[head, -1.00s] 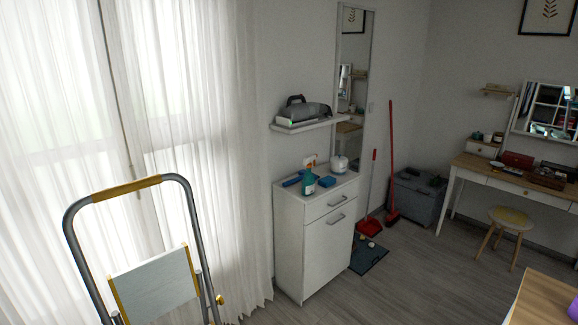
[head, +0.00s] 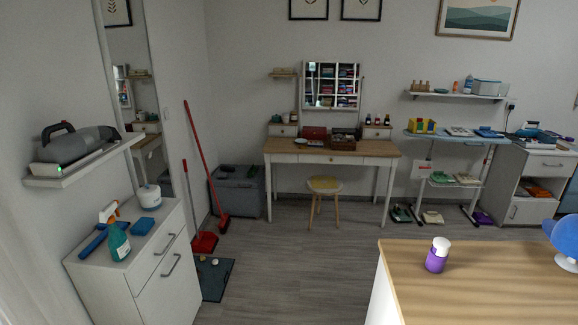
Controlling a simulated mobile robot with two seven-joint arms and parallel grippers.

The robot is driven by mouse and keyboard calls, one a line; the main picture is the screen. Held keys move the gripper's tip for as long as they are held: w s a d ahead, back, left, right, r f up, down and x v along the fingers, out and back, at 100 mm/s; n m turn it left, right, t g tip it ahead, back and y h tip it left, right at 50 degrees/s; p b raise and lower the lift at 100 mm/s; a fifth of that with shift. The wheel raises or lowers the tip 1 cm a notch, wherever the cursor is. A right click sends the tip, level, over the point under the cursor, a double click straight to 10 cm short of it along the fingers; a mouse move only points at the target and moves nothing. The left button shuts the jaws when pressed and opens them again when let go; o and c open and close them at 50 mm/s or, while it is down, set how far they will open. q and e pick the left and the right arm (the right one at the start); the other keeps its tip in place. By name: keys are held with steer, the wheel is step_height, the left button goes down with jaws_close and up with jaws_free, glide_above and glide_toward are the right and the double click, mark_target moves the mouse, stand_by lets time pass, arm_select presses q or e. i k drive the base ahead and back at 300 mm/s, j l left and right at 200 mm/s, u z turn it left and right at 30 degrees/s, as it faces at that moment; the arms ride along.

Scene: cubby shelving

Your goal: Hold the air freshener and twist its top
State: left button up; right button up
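A small purple container with a white top (head: 437,255), which looks like the air freshener, stands upright near the left part of a wood-topped counter (head: 490,285). The counter is at the lower right of the head view. Neither of my grippers shows in this view, and nothing is touching the container.
A white cabinet (head: 165,262) with a spray bottle (head: 117,242) stands at the left, below a wall shelf (head: 85,163). A blue round object (head: 565,240) sits at the counter's right. A desk (head: 300,150) and stool (head: 323,185) are at the back. Grey floor (head: 290,255) between is open.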

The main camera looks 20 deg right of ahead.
mark_target(443, 244)
steer(key=i+z, duration=0.45)
steer(key=i+j+z, duration=0.1)
steer(key=i+z, duration=0.15)
steer(key=z, duration=0.15)
steer(key=i+j+z, duration=0.25)
steer(key=z, duration=0.2)
steer(key=i+j+z, duration=0.15)
steer(key=z, duration=0.25)
steer(key=i+j+z, duration=0.25)
steer(key=z, duration=0.2)
steer(key=i+j+z, duration=0.2)
steer(key=z, duration=0.2)
